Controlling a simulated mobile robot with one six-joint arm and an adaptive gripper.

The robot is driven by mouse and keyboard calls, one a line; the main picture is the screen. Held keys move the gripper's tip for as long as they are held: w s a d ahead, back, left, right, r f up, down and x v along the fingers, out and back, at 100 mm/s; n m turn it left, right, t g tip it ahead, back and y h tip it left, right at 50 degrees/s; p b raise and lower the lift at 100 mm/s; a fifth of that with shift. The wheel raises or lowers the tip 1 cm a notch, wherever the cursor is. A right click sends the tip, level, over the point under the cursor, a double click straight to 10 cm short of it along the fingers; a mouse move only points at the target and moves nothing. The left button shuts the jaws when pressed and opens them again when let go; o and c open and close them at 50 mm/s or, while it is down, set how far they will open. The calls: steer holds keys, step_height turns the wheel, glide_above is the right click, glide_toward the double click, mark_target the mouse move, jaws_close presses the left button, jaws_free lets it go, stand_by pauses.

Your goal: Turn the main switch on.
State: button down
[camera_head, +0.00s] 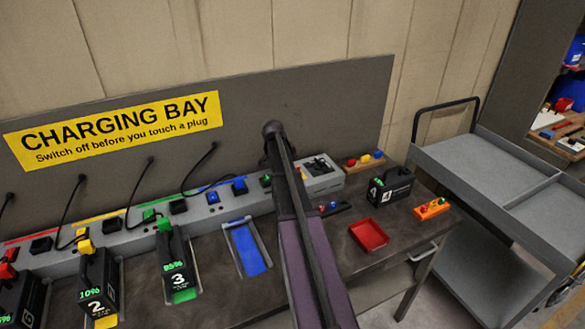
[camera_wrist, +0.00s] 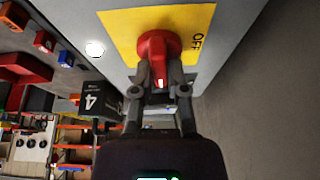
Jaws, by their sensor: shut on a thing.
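The main switch shows in the wrist view as a red rotary knob (camera_wrist: 155,42) on a yellow plate (camera_wrist: 120,28) fixed to a grey housing. The word OFF is printed on the plate, to the right of the knob. A white mark on the knob's handle points toward the bottom of the wrist view, toward my gripper. My gripper (camera_wrist: 160,82) is shut on the knob's handle, with one finger on each side. In the head view my arm hides the switch, and I cannot make out the gripper there.
A white round lamp (camera_wrist: 95,49) sits left of the plate. In the head view, battery packs 2 (camera_head: 97,280) and 3 (camera_head: 176,258) stand along the charging rail (camera_head: 130,238). Pack 4 (camera_head: 392,187), a red tray (camera_head: 368,236) and an orange block (camera_head: 433,209) lie right of my arm. A grey cart (camera_head: 470,160) stands at right.

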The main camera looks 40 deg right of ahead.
steer(key=c, duration=0.7)
jaws_free()
steer(key=shift+s, duration=0.1)
steer(key=shift+o, duration=0.2)
steer(key=shift+n, duration=0.4)
